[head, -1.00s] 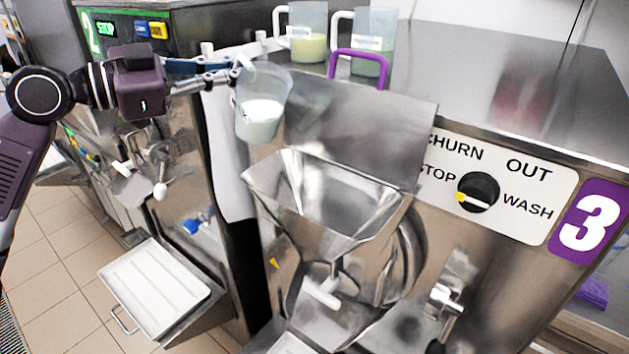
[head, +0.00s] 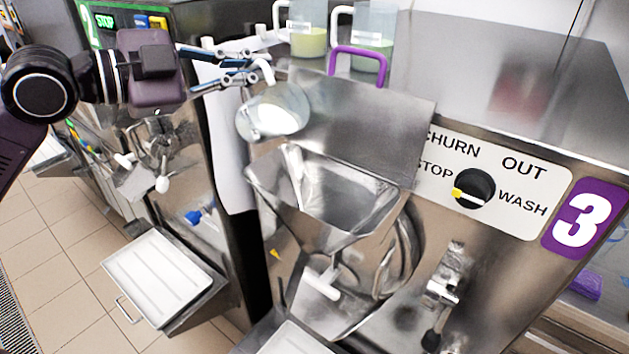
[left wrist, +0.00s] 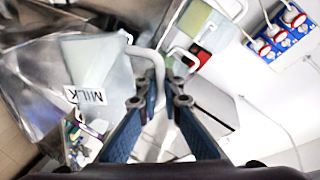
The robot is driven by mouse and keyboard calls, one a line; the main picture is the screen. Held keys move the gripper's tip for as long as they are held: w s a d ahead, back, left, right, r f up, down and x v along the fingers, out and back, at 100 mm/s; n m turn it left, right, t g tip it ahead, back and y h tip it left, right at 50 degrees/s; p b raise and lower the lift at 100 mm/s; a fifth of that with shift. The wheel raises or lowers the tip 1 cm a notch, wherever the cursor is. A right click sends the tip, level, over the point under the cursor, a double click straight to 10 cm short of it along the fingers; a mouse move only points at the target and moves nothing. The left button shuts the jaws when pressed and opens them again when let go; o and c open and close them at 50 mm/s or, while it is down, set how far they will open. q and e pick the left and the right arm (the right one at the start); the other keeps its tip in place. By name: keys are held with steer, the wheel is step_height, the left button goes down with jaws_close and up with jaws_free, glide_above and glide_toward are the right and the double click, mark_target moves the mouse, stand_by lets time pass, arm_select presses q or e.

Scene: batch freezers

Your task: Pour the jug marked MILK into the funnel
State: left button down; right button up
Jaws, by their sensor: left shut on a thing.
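The clear jug (head: 272,112) is tilted steeply toward the funnel in the head view, with white liquid inside. Its MILK label (left wrist: 86,96) shows in the left wrist view. My left gripper (head: 256,75) is shut on the jug's white handle (left wrist: 150,62). The steel funnel (head: 345,195) is on the front of machine 3. The jug's mouth is above the funnel's left back corner, apart from it. A pale streak runs from below the jug into the funnel; I cannot tell if it is milk or a reflection. My right gripper is out of view.
Two jugs with greenish contents, one (head: 308,42) left of the other (head: 372,62), stand on the machine top behind. A white tray (head: 158,275) juts out at lower left.

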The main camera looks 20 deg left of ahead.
mark_target(273, 83)
arm_select(q)
steer(key=shift+s+d+m, duration=0.35)
steer(key=shift+d+m, duration=0.25)
steer(key=shift+m, duration=0.2)
steer(key=shift+s+d+m+y+p, duration=0.25)
steer(key=shift+d+m+y+p, duration=0.05)
steer(key=shift+d+m+y, duration=0.1)
steer(key=shift+s+d+f, duration=0.1)
steer(key=shift+s+d, duration=0.25)
steer(key=shift+d, duration=0.25)
steer(key=shift+s+d+m+p, duration=0.3)
steer(key=shift+d+m+p, duration=0.1)
steer(key=shift+d, duration=0.1)
steer(key=shift+s+d+f, duration=0.1)
steer(key=shift+s+d, duration=0.05)
steer(key=shift+d, duration=0.1)
steer(key=shift+s+d+m+p, duration=0.15)
steer(key=shift+d+m+p, duration=0.1)
steer(key=shift+m+p, duration=0.15)
steer(key=shift+s+d+r+m+y+p, duration=0.35)
steer(key=shift+d+m+y+p, duration=0.3)
steer(key=shift+p, duration=0.65)
steer(key=shift+s+d+r+m, duration=0.15)
steer(key=shift+s+d+m, duration=0.05)
steer(key=shift+d+m, duration=0.2)
